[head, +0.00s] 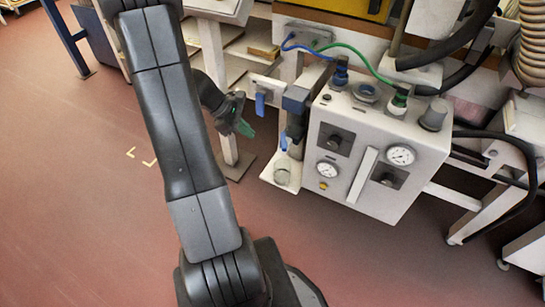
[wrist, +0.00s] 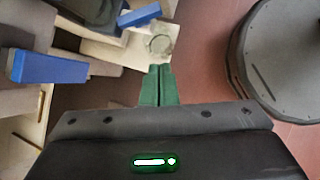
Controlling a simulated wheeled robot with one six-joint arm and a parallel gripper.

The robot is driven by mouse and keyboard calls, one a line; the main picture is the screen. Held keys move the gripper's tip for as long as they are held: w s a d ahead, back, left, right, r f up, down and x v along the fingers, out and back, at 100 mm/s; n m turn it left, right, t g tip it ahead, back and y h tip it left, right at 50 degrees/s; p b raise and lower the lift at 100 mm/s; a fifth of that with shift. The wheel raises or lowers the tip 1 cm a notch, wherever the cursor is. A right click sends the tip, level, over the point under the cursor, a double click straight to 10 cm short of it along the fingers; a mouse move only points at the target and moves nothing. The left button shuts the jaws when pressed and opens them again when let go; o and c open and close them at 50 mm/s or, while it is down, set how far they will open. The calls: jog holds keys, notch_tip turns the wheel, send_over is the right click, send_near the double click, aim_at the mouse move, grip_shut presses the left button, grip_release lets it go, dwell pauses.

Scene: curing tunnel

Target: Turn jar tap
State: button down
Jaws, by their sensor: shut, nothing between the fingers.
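A small blue lever (head: 284,140), likely the jar tap, sits on the dark filter body at the left side of the white unit, above a clear jar (head: 282,174). In the wrist view a blue lever (wrist: 138,15) is at the top, just above the round jar (wrist: 158,44). A second blue lever (head: 260,104) hangs from a white bracket further left; it looks like the large blue lever (wrist: 48,69) at left in the wrist view. My gripper (head: 246,127) has green fingertips, shut and empty, left of the jar and apart from both levers. The closed fingertips (wrist: 158,83) point toward the jar.
The white unit (head: 350,190) carries gauges, knobs and blue and green hoses. The jar stands on a white ledge (head: 268,174). A white table leg (head: 217,90) stands behind my gripper. Reddish floor (head: 90,220) is open at left.

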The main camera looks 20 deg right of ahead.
aim_at(284, 142)
jog(key=s+d+f+n+h+b, duration=0.2)
jog(key=d+f+b, duration=0.3)
jog(key=d+f, duration=0.1)
jog(key=shift+s+d+n+g+b, duration=0.15)
jog(key=shift+d+n+g+b, duration=0.2)
jog(key=shift+d, duration=0.35)
jog(key=shift+f, duration=0.15)
dwell(0.4)
